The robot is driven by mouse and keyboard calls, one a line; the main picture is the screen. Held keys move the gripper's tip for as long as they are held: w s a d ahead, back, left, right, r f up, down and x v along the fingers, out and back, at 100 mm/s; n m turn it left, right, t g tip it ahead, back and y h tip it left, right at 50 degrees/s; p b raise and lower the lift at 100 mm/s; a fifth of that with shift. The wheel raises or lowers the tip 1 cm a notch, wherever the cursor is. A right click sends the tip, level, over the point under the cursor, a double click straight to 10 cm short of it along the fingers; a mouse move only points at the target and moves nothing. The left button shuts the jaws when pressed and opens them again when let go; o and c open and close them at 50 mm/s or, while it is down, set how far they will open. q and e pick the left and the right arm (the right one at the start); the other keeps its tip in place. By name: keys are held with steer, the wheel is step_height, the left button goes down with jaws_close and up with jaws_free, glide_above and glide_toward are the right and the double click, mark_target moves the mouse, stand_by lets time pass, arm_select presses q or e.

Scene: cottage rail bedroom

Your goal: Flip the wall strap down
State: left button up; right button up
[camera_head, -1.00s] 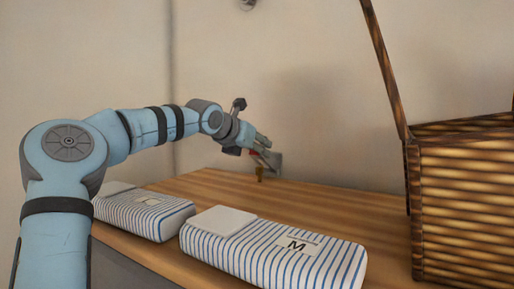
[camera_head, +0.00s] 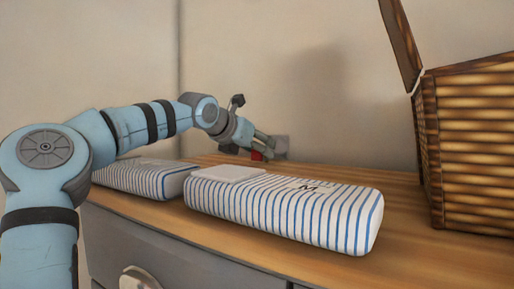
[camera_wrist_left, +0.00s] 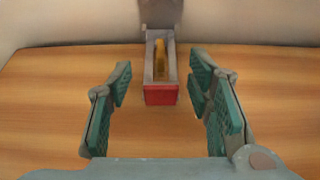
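The wall strap (camera_wrist_left: 161,92) is a grey channel piece with a red end and a brass-coloured strip inside. In the left wrist view it extends from the wall toward me, between my open left fingers (camera_wrist_left: 163,108), apart from both. In the head view its red part (camera_head: 256,155) shows at my left gripper (camera_head: 262,146), beside a grey wall plate (camera_head: 281,146). The gripper hides most of the strap there. My right gripper is not in view.
Two striped packs (camera_head: 285,205) (camera_head: 140,176) lie on the wooden dresser top (camera_head: 395,215), below and in front of my left arm. A brown slatted box (camera_head: 480,150) with a raised lid stands at the right. Wood between pack and box is clear.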

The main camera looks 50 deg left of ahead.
arm_select(q)
steer(key=shift+s+d+r, duration=0.15)
steer(key=shift+s+r, duration=0.1)
steer(key=shift+s, duration=0.05)
steer(key=v, duration=1.1)
steer(key=shift+s, duration=0.2)
steer(key=shift+w, duration=0.1)
